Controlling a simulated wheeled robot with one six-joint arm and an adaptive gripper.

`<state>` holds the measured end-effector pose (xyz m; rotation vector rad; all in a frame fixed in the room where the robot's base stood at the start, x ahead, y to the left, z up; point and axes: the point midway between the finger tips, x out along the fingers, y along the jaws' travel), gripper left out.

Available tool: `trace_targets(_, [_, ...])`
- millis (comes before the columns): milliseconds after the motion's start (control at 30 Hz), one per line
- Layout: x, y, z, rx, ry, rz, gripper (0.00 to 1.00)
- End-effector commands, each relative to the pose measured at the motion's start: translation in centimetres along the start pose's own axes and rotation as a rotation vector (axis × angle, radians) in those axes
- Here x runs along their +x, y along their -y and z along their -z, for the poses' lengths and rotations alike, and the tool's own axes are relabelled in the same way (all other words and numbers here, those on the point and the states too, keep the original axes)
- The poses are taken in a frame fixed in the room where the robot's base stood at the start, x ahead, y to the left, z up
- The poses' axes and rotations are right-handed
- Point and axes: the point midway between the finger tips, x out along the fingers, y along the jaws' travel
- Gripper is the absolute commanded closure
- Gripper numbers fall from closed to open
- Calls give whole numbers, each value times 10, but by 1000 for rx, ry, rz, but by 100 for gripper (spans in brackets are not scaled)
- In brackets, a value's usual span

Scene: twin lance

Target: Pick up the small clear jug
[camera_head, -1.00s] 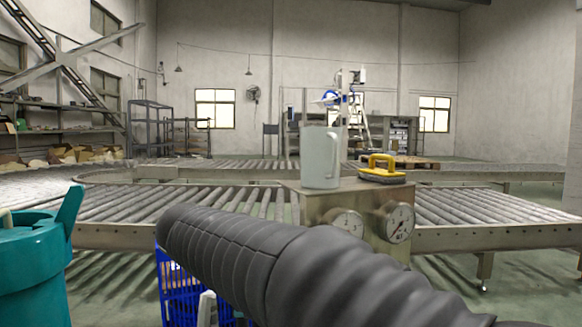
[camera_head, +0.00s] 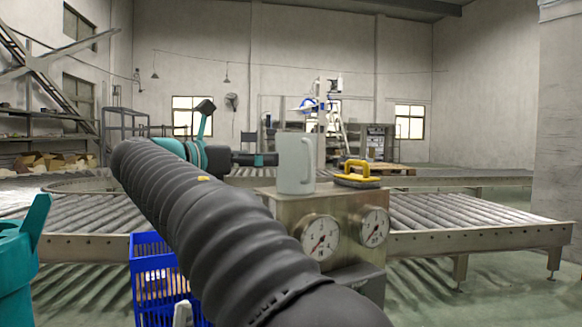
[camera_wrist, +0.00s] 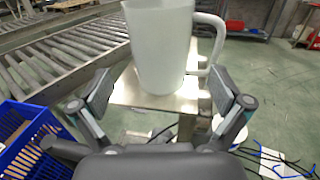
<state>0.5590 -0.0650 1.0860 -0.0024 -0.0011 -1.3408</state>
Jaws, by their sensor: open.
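The small clear jug (camera_head: 295,165) is a pale translucent vessel with a handle, upright on top of a metal box with gauges (camera_head: 285,205). In the wrist view the jug (camera_wrist: 160,50) stands ahead of my gripper (camera_wrist: 165,90), its handle to the right. The two fingers are spread apart, one on each side of the jug's lower part in the picture. I cannot tell whether they touch it, but nothing is gripped. In the head view my arm reaches up from the bottom and its end lies left of the jug; the fingertips are not clear there.
A yellow-handled tool (camera_head: 358,175) lies right of the jug on the box. Roller conveyors (camera_head: 455,215) run on both sides. A blue crate (camera_head: 150,280) stands below at left, also in the wrist view (camera_wrist: 25,140). Cables (camera_wrist: 265,155) lie on the floor at right.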

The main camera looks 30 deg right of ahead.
Motion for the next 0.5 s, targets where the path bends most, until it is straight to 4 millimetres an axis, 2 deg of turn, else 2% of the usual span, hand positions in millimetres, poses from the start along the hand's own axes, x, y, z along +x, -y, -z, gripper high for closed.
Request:
trace_targets(33, [11, 1, 1, 1, -1, 4, 0])
trace_targets(200, [36, 0, 1, 1, -1, 1, 0])
trace_targets(500, [56, 0, 1, 2, -1, 1, 0])
